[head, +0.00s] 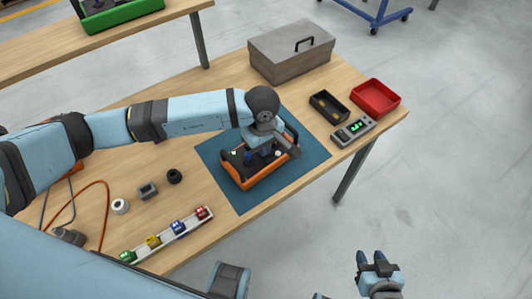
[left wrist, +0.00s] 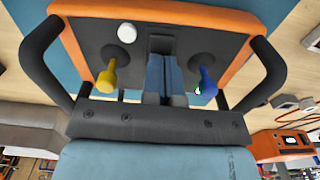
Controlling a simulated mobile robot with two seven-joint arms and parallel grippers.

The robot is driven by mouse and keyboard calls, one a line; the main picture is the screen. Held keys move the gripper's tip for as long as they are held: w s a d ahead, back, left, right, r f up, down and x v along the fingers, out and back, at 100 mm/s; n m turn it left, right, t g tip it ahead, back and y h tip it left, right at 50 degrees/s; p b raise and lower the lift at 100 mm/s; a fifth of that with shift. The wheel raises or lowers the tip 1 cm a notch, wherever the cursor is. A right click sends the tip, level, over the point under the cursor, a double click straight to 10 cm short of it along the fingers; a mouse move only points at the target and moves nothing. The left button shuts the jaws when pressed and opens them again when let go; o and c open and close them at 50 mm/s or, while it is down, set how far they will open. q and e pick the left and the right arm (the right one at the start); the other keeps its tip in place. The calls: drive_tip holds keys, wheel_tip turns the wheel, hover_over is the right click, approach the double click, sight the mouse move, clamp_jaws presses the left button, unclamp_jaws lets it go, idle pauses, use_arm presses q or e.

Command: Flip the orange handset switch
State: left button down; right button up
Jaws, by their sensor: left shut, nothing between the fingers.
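The orange handset (head: 238,186), with a black panel and black side handles, lies on the blue mat (head: 222,178). It fills the upper part of the left wrist view (left wrist: 200,14), which shows a yellow stick (left wrist: 106,78), a blue stick (left wrist: 208,80) and a white round knob (left wrist: 127,33). My left gripper (head: 262,156) is over the handset. Its shut fingers (left wrist: 165,72) point at the panel between the two sticks, with nothing between them. Whether they touch is unclear. They hide part of the panel; I cannot make out a switch. My right gripper (head: 371,254) is open and empty, off the table's front.
A grey toolbox (head: 290,55), a black bin (head: 328,106), a red bin (head: 377,97) and a meter with green digits (head: 353,130) stand behind and right. A rail of coloured blocks (head: 166,236) lies front left. Several small parts and an orange cable (head: 104,210) lie at left.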

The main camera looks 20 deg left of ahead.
use_arm(q)
drive_tip(key=shift+r+p, duration=1.3)
drive_tip(key=shift+r, duration=2.15)
drive_tip(key=shift+f, duration=0.1)
